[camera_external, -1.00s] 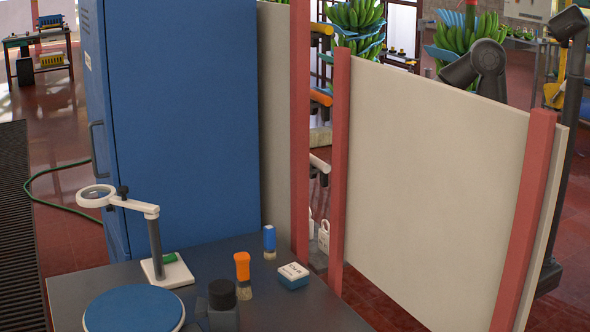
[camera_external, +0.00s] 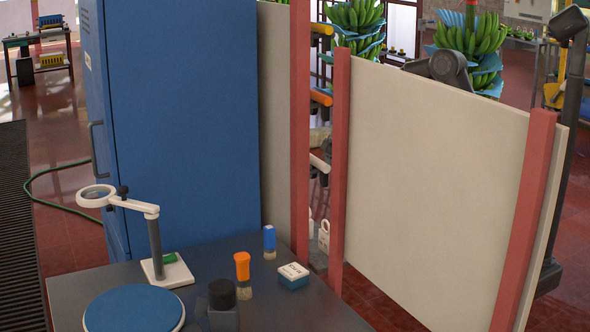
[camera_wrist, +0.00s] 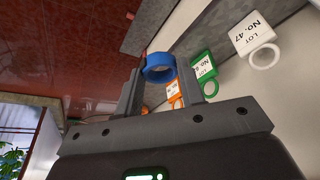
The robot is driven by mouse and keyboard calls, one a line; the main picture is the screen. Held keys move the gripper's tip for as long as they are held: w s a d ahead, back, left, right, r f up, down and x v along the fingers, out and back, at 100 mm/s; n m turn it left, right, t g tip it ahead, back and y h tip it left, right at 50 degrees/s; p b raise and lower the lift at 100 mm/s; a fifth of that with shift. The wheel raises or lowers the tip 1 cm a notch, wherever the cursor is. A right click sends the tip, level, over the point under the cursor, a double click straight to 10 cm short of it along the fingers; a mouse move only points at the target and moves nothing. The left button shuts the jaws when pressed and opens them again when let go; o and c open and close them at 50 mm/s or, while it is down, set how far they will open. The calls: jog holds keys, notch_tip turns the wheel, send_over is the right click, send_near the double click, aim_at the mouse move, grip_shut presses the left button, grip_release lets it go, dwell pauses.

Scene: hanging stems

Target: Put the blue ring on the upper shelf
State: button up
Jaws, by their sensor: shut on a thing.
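The blue ring (camera_wrist: 158,72) is between the fingertips of my gripper (camera_wrist: 160,82) in the wrist view, and the gripper is shut on it. Its lower side is partly hidden by the fingers. In the external view the pale partition panel hides most of my arm, and I cannot make out the ring or the gripper clearly there. I cannot tell which surface is the upper shelf in these frames.
Close to the right finger are an orange tag (camera_wrist: 173,90), a green tag (camera_wrist: 205,68) and a white tag (camera_wrist: 251,33), each with a ring. The partition panel (camera_external: 430,180) and red posts (camera_external: 340,165) flank a narrow gap. A blue cabinet (camera_external: 180,130) stands left.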

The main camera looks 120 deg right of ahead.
jog(key=w+f, duration=0.2)
jog(key=w, duration=0.1)
jog(key=w+f, duration=0.2)
jog(key=w, duration=0.2)
jog(key=w+f, duration=0.2)
jog(key=w, duration=0.2)
jog(key=shift+w+a+f, duration=0.1)
jog(key=shift+a+f, duration=0.2)
jog(key=shift+f, duration=0.05)
jog(key=shift+w+f, duration=0.1)
jog(key=shift+f, duration=2)
jog(key=shift+f, duration=0.1)
jog(key=o, duration=0.9)
jog(key=shift+o, duration=0.2)
jog(key=v, duration=1.2)
